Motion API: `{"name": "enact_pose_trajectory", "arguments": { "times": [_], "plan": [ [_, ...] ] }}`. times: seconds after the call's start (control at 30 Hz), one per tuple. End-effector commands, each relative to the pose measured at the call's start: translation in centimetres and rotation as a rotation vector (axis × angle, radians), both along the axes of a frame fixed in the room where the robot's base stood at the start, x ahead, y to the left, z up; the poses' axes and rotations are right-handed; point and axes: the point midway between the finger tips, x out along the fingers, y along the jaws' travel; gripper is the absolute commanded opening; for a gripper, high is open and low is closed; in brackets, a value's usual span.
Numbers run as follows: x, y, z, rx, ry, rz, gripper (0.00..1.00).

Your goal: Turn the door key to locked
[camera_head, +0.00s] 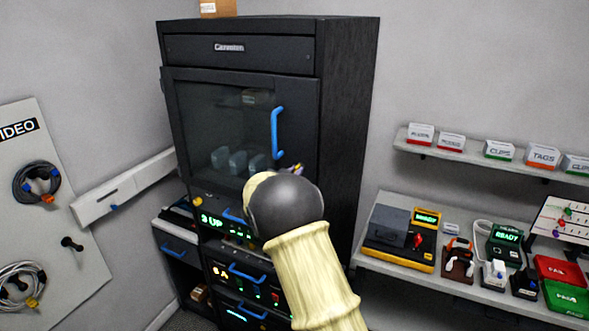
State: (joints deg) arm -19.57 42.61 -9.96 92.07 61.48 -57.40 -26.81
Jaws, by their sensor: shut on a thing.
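The black cabinet's glass door (215,115) is closed, with a blue vertical handle (275,132) at its right side. My gripper (293,171) is at the lower right of this door, just below the handle. Only a small part of it shows past my dark round wrist and cream arm. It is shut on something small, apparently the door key. The key and its lock are hidden behind my arm, so I cannot tell the key's angle.
Lit equipment with blue handles (245,272) fills the cabinet below the door. A bench (400,272) with testers stands at right, under a shelf (470,160) of labelled boxes. A panel with hanging cables (50,240) is at left.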

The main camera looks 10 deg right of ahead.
Motion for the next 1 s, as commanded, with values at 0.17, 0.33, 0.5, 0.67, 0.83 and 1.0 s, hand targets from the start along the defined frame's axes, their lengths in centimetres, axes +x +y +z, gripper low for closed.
{"name": "enact_pose_trajectory", "arguments": {
  "times": [0.17, 0.33, 0.5, 0.67, 0.83, 1.0],
  "plan": [
    [0.0, 0.08, 0.0, -0.077, 0.058, 0.001, 0.0],
    [-0.01, 0.08, -0.06, -0.114, 0.085, 0.001, 0.0],
    [-0.01, 0.07, -0.1, -0.126, 0.092, 0.001, 0.0],
    [-0.01, 0.06, -0.11, -0.126, 0.092, 0.001, 0.0],
    [0.0, 0.05, -0.11, -0.126, 0.092, 0.001, 0.17],
    [0.0, 0.04, -0.07, -0.125, 0.09, 0.0, 0.31]
  ]
}}
